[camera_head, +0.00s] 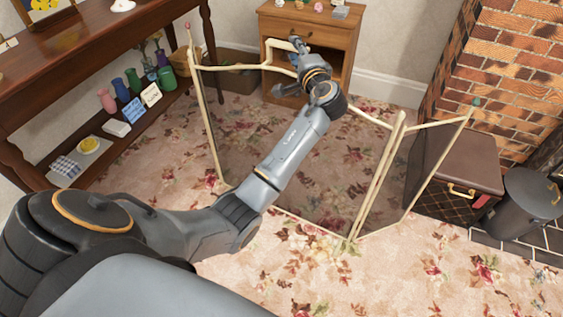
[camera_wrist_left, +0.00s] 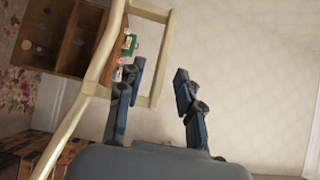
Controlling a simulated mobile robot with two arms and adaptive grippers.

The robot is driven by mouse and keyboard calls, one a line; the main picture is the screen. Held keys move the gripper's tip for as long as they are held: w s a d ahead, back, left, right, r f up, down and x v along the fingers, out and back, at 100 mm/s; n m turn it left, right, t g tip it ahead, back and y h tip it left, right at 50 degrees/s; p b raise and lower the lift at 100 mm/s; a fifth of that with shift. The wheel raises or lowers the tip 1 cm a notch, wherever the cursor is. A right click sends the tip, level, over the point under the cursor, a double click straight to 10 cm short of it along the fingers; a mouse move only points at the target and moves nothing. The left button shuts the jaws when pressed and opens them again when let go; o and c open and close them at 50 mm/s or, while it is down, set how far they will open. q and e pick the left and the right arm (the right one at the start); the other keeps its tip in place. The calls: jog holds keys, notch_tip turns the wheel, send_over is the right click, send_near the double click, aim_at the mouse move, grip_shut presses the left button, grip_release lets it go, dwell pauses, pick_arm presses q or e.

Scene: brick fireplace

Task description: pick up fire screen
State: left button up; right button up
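The fire screen (camera_head: 376,181) stands upright and unfolded on the floral carpet. It has a cream frame, see-through dark mesh panels and a loop handle at its top. My left arm reaches across its front. My left gripper (camera_head: 287,68) is at the top handle, with its fingers spread. In the left wrist view, the cream frame and handle (camera_wrist_left: 153,62) of the screen show beside my open left gripper (camera_wrist_left: 160,68). The handle's side bar appears between the two fingers, but I cannot tell whether they touch it. My right gripper is out of view.
A wooden cabinet (camera_head: 330,30) stands behind the screen. A dark wooden shelf table (camera_head: 100,45) with vases stands at the left. A brown chest (camera_head: 465,165), a dark bin (camera_head: 528,200) and the brick fireplace (camera_head: 510,60) are at the right. Carpet in front is clear.

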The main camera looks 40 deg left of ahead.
pick_arm(q)
jog(key=x, duration=0.2)
jog(key=shift+w+a+f, duration=0.1)
jog(key=shift+w+a, duration=0.1)
jog(key=shift+w, duration=0.05)
grip_shut()
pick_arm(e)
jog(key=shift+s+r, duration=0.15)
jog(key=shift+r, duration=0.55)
pick_arm(q)
jog(key=shift+r, duration=0.25)
